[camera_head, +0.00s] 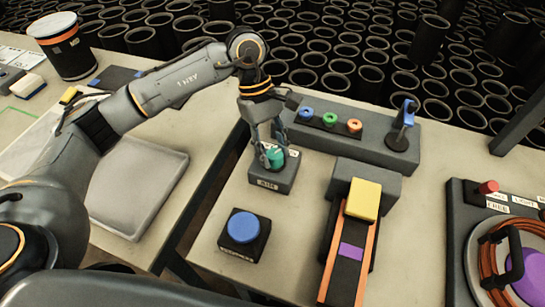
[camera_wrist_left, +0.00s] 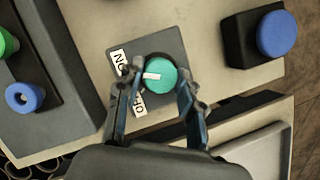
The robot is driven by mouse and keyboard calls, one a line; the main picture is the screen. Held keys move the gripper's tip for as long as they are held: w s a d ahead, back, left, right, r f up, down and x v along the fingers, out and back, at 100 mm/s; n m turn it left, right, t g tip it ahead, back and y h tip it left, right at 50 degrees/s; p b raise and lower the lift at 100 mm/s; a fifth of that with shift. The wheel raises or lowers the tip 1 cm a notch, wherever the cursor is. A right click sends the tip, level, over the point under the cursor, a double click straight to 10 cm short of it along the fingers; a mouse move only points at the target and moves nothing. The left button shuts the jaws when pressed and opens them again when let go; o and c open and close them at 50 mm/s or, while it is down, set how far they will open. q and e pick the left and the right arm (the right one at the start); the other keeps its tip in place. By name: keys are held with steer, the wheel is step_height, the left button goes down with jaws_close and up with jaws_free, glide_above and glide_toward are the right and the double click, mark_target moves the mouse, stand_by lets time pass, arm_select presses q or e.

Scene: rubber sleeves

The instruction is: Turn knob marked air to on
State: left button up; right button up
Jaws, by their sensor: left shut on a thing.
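The teal knob (camera_head: 274,158) sits on a dark grey block (camera_head: 285,178) whose front label reads AIR. In the left wrist view the round teal knob (camera_wrist_left: 165,72) has a white pointer facing left, between the ON label (camera_wrist_left: 119,62) at upper left and the OFF label (camera_wrist_left: 139,103) at lower left. My left gripper (camera_head: 271,150) reaches down from above and is shut on the knob. Its fingers (camera_wrist_left: 155,92) lie on either side of the knob in the wrist view. My right gripper is not in view.
A blue push button (camera_head: 243,227) stands in front of the block. A panel (camera_head: 345,138) with coloured rings is behind it. A conveyor with a yellow block (camera_head: 362,199) is to the right. A tray (camera_head: 135,190) lies on the left table, across a gap.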

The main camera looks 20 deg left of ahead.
arm_select(q)
steer(key=shift+f+m+b, duration=0.1)
steer(key=shift+m+b, duration=0.3)
steer(key=o, duration=1.2)
steer(key=shift+c, duration=0.2)
steer(key=shift+r, duration=0.2)
steer(key=v, duration=1.1)
steer(key=shift+w+r, duration=0.3)
steer(key=shift+r, duration=0.05)
